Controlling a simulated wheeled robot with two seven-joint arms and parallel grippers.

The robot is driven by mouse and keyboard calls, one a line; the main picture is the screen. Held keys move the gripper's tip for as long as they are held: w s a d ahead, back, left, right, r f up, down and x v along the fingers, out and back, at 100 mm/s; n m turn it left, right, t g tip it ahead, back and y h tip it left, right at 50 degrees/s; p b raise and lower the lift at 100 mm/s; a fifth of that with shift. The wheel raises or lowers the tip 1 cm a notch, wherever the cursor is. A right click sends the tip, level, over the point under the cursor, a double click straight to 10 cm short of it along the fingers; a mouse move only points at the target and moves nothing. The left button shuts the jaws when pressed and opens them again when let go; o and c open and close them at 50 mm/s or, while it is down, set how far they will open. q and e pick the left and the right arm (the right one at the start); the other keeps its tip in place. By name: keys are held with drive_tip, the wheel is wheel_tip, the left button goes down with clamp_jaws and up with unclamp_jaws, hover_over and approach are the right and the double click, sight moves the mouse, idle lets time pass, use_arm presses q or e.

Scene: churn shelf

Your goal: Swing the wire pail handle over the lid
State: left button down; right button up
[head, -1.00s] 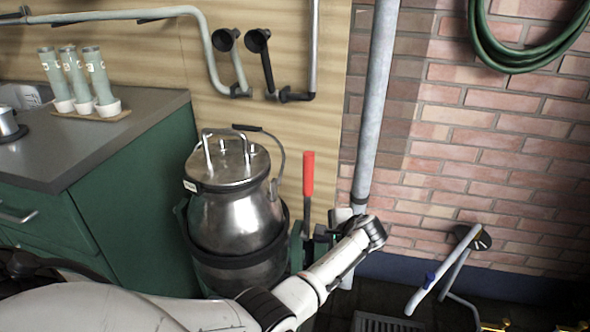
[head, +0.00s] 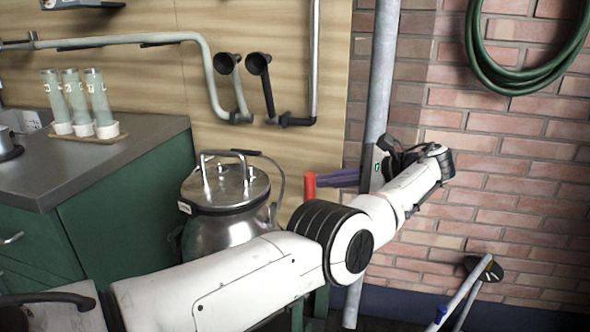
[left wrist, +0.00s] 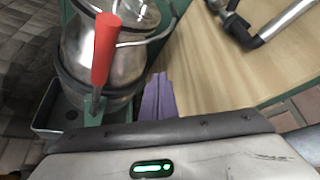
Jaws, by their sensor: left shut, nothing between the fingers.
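The steel pail (head: 222,232) stands upright beside the green cabinet, partly hidden behind my left arm. Its lid (head: 228,189) is on top with a raised metal grip. The wire pail handle (head: 281,178) hangs along the pail's right side, its dark sleeve (head: 246,152) behind the lid. My left gripper (head: 324,180) is shut and empty, to the right of the pail and apart from the wire. Its purple fingers (left wrist: 158,84) also show in the left wrist view, pointing toward the pail (left wrist: 82,45). My right gripper is not in view.
A red-handled lever (head: 309,187) stands between the pail and my left gripper; it looms close in the left wrist view (left wrist: 107,45). A vertical grey pipe (head: 380,70) is beside my wrist. Wall pipes (head: 215,75) run above the pail. The counter (head: 90,165) is at left.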

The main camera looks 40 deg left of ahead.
sight(282, 172)
use_arm(q)
drive_tip(key=x, duration=0.9)
drive_tip(key=shift+s+d+r+b, duration=0.1)
drive_tip(key=shift+s+d+r, duration=0.1)
drive_tip(key=shift+s+r, duration=0.3)
drive_tip(key=shift+s+d+r+b, duration=0.1)
drive_tip(key=shift+s+d+r, duration=0.15)
drive_tip(key=shift+r, duration=0.4)
drive_tip(key=shift+s+d+r+b, duration=0.15)
drive_tip(key=shift+s+r, duration=0.2)
drive_tip(key=shift+r, duration=0.25)
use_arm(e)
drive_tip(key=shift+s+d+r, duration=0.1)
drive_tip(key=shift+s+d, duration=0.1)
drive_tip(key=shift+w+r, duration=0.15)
